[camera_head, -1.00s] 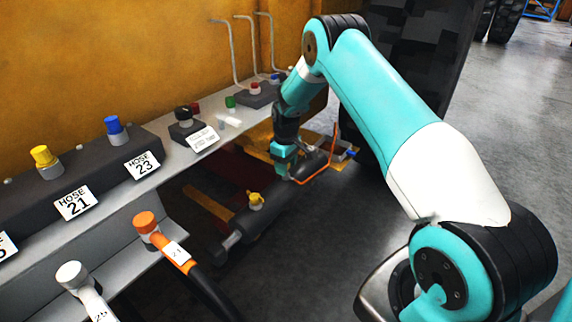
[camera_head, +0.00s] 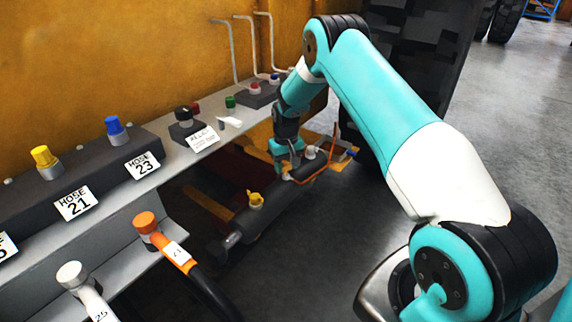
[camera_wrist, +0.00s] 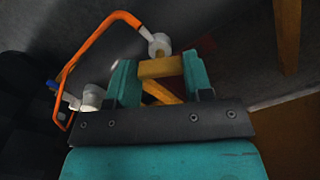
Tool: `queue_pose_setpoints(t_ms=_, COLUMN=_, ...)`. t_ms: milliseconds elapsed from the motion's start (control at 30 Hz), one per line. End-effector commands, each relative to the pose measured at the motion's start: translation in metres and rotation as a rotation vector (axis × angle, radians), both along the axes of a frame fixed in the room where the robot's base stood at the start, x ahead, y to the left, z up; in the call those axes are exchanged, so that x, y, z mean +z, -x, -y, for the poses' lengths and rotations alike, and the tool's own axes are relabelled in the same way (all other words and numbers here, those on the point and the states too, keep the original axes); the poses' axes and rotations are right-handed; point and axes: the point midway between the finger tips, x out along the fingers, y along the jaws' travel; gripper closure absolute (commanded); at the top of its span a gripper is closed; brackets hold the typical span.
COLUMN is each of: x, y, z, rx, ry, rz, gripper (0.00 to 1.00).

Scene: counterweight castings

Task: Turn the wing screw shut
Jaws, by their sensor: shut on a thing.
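In the wrist view a yellow wing-shaped piece (camera_wrist: 160,68), which looks like the wing screw, sits between the two teal fingers of my gripper (camera_wrist: 160,80). My gripper is shut on it. A crossed yellow part shows just below it, partly hidden by the gripper body. Another yellow winged knob (camera_head: 255,200) stands on the same cylinder, nearer the camera and apart from my gripper.
An orange bent rod (camera_wrist: 90,48) with a white fitting (camera_wrist: 158,44) runs close to the gripper. The shelf (camera_head: 150,190) at left carries yellow (camera_head: 43,156) and blue (camera_head: 116,129) caps. An orange-capped hose (camera_head: 165,240) hangs nearer. Grey floor is open at right.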

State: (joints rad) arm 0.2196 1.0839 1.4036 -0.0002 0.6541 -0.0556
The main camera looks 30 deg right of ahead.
Motion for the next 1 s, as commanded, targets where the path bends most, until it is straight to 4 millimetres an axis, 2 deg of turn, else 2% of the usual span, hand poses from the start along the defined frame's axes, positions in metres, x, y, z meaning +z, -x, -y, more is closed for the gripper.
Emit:
queue_pose_setpoints(t_ms=700, x=0.0007, y=-0.0002, z=0.0001, rx=-0.676, ry=0.0, rz=0.0, gripper=0.77)
queue_pose_setpoints(t_ms=1000, x=0.0007, y=-0.0003, z=0.0001, rx=-0.899, ry=0.0, rz=0.001, gripper=0.77)
